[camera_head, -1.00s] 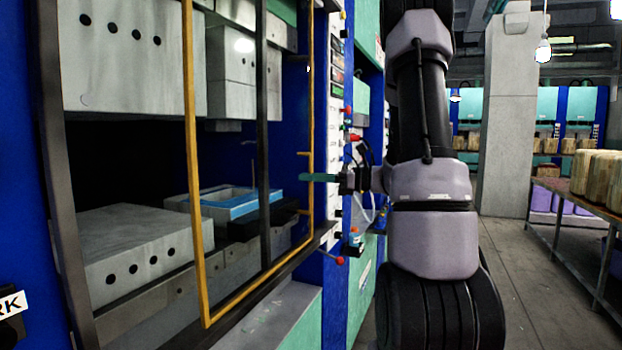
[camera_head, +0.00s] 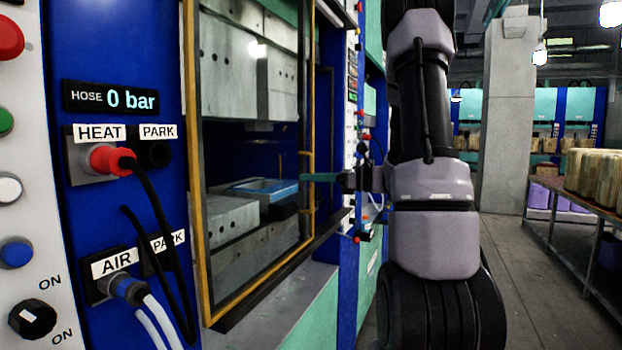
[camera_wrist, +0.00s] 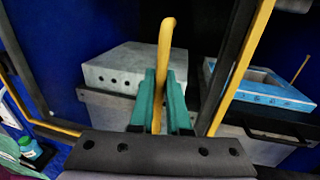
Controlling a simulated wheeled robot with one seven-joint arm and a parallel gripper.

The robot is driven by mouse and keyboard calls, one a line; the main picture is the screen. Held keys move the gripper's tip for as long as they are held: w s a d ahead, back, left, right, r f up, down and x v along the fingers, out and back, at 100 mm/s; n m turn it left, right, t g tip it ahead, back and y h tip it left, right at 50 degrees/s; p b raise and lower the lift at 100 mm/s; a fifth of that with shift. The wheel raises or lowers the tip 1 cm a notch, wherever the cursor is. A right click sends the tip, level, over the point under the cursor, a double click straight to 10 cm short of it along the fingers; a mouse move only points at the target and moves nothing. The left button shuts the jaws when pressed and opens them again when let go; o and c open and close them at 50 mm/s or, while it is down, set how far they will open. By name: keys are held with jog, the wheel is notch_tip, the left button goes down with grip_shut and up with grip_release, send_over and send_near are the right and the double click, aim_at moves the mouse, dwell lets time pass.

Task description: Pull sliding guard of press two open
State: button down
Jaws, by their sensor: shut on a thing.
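The press's sliding guard (camera_head: 196,190) is a tall yellow frame at left centre in the head view. Its near edge stands beside the blue control column, and its far upright carries a yellow handle. My gripper (camera_head: 306,177) has green fingers and is at that handle. In the wrist view, the fingers (camera_wrist: 160,90) are shut around the yellow handle (camera_wrist: 164,55), whose top sticks up between them. A yellow upright of the guard (camera_wrist: 243,65) shows just right of the fingers. Part of the handle is hidden by the fingers.
The control column has a red HEAT plug (camera_head: 108,160), an AIR plug (camera_head: 122,288) and hanging hoses close at left. Grey blocks (camera_head: 232,218) and a blue tray (camera_head: 262,187) lie inside the press. A table (camera_head: 575,200) stands at right, with open floor (camera_head: 520,290) between.

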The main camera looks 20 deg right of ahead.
jog(key=c, duration=1.2)
grip_release()
jog(key=shift+o, duration=0.2)
jog(key=shift+d, duration=0.15)
jog(key=v, duration=1)
jog(key=shift+s+d, duration=0.25)
